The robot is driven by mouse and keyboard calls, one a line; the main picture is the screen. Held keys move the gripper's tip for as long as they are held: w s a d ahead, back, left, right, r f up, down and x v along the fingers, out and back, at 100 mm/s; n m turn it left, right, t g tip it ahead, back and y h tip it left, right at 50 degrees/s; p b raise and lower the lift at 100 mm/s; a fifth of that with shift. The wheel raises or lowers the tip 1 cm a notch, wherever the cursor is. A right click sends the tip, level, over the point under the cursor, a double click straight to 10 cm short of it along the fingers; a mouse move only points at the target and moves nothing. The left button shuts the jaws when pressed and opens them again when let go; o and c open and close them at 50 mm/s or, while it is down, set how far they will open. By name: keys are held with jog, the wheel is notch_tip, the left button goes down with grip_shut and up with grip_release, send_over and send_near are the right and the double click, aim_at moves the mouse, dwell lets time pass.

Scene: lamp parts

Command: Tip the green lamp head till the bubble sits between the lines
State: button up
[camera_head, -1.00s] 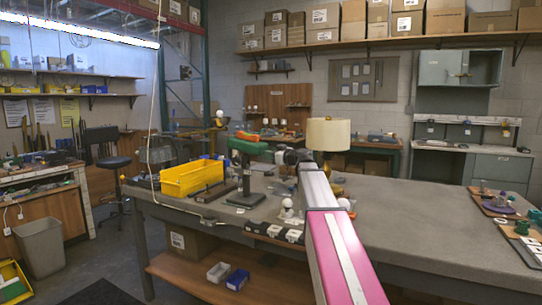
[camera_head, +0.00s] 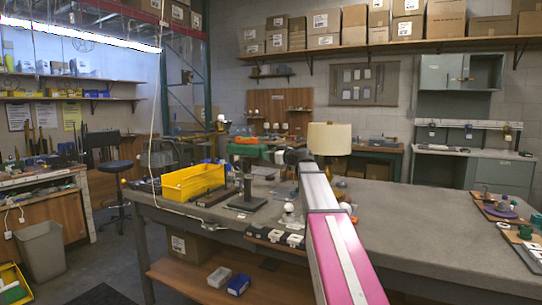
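The green lamp head (camera_head: 247,150) sits on a dark upright stand (camera_head: 245,190) on the grey workbench, left of my arm. It looks close to level, with an orange part (camera_head: 246,140) along its top. My gripper (camera_head: 278,156) is at the right end of the head, at the far end of my white and pink arm. The fingers are too small and dark to tell whether they are open or shut, or whether they touch the head. The bubble and its lines cannot be made out.
A yellow bin (camera_head: 192,181) stands left of the stand. A cream-shaded lamp (camera_head: 329,139) stands just right of my gripper. Small black and white parts (camera_head: 276,237) lie along the front edge. The bench (camera_head: 420,215) right of my arm is mostly clear.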

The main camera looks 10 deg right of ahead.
jog(key=v, duration=1)
jog(key=shift+s+d, duration=0.25)
jog(key=shift+d, duration=0.05)
jog(key=shift+s, duration=0.1)
